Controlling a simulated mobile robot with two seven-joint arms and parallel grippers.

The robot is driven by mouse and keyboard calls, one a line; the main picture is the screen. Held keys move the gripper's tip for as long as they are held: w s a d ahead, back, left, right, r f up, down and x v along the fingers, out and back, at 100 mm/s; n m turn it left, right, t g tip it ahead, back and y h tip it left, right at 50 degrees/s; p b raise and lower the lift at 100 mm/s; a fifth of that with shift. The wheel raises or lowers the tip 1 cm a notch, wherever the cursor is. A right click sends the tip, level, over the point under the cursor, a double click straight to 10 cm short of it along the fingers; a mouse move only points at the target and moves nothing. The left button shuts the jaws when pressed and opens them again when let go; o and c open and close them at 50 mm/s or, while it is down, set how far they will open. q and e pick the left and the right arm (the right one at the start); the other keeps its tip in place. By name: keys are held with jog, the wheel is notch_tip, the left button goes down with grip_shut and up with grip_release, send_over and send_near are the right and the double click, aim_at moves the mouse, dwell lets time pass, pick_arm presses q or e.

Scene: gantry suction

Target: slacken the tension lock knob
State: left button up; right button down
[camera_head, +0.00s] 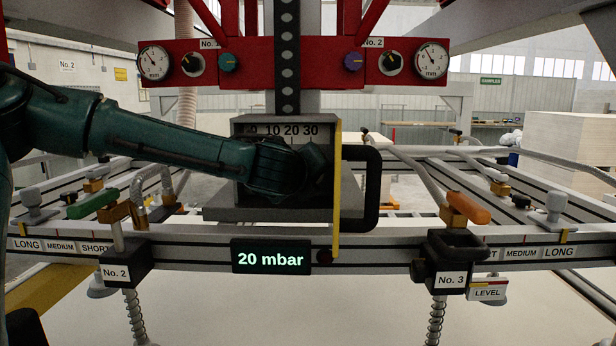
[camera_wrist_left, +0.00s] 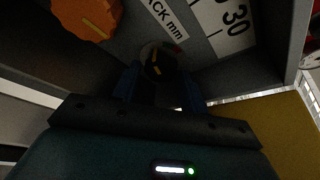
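In the left wrist view a small dark round knob (camera_wrist_left: 158,62) with a yellowish pointer line sits on a grey panel, with a red and green mark beside it. No readable label names it as the tension lock knob. My left gripper (camera_wrist_left: 160,74) faces it, with one dark blue finger on each side; the fingers look spread, and contact with the knob cannot be made out. A larger orange knob (camera_wrist_left: 88,16) with a yellow line is at upper left. In the head view my left wrist covers the fingers and the knob, in front of the grey box (camera_head: 250,205). My right gripper is out of view.
The box has a scale (camera_head: 290,130), a yellow plate (camera_head: 337,190) and a black handle (camera_head: 372,190) at its right. Below is a rail with a "20 mbar" display (camera_head: 271,257). A red panel (camera_head: 205,62) with gauges is above.

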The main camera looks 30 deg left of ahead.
pick_arm(q)
jog(key=c, duration=0.6)
jog(key=shift+f+n+b, duration=0.15)
jog(key=shift+n+b, duration=0.15)
jog(key=shift+b, duration=0.25)
jog(key=n+b, duration=0.1)
jog(key=b, duration=0.1)
jog(key=shift+f+t+h+b, duration=0.2)
jog(key=shift+t+h+b, duration=0.1)
jog(key=shift+t+b, duration=0.1)
jog(key=n+t+b, duration=0.1)
jog(key=n+b, duration=0.1)
jog(key=b, duration=0.2)
jog(key=shift+n+h, duration=0.3)
jog(key=shift+n, duration=0.1)
jog(key=shift+r+n+t+b, duration=0.2)
jog(key=shift+n+t+b, duration=0.15)
jog(key=shift+b, duration=0.45)
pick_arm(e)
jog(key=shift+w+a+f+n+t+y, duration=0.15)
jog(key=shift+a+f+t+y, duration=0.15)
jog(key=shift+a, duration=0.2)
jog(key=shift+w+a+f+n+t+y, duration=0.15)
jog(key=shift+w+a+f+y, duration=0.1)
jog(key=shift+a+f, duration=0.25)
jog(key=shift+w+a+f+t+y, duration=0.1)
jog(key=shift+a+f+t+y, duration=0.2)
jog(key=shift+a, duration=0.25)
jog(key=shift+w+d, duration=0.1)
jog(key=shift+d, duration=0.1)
